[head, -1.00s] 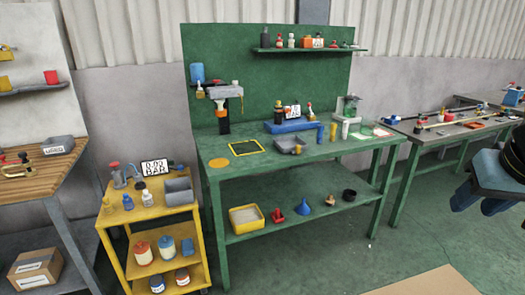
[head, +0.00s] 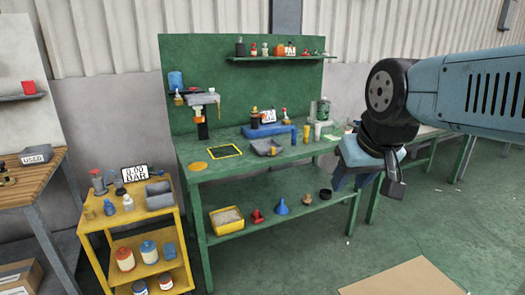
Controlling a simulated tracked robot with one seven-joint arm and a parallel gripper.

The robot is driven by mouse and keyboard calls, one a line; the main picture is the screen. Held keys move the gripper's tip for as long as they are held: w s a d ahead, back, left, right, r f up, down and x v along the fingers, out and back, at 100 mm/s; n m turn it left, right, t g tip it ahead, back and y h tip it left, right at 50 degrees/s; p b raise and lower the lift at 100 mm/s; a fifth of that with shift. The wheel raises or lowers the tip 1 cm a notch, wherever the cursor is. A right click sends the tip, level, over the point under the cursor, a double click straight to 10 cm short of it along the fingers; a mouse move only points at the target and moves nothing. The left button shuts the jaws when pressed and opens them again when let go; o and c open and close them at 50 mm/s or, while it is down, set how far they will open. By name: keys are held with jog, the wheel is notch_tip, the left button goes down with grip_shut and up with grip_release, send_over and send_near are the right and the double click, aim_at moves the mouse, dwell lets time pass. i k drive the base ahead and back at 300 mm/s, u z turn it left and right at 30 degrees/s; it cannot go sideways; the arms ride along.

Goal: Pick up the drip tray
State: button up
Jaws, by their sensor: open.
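A shallow grey tray (head: 267,148), which looks like the drip tray, sits on the green workbench top (head: 228,168), near its front edge. It stands in front of a blue block and appears empty. My gripper (head: 369,182) is at the right of the head view, pointing down, with its fingers apart and nothing between them. It appears nearer to the camera than the bench and is well to the right of the tray, not touching it.
A yellow-framed mat (head: 228,151) and an orange disc (head: 198,166) lie left of the tray. Several bottles and cups stand behind and right of it. The lower shelf holds a yellow bin (head: 227,220), funnels and a black cup. A yellow cart (head: 138,220) stands left.

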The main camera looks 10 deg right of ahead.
aim_at(268, 147)
jog(key=u, duration=0.1)
jog(key=i, duration=1)
jog(key=z, duration=0.1)
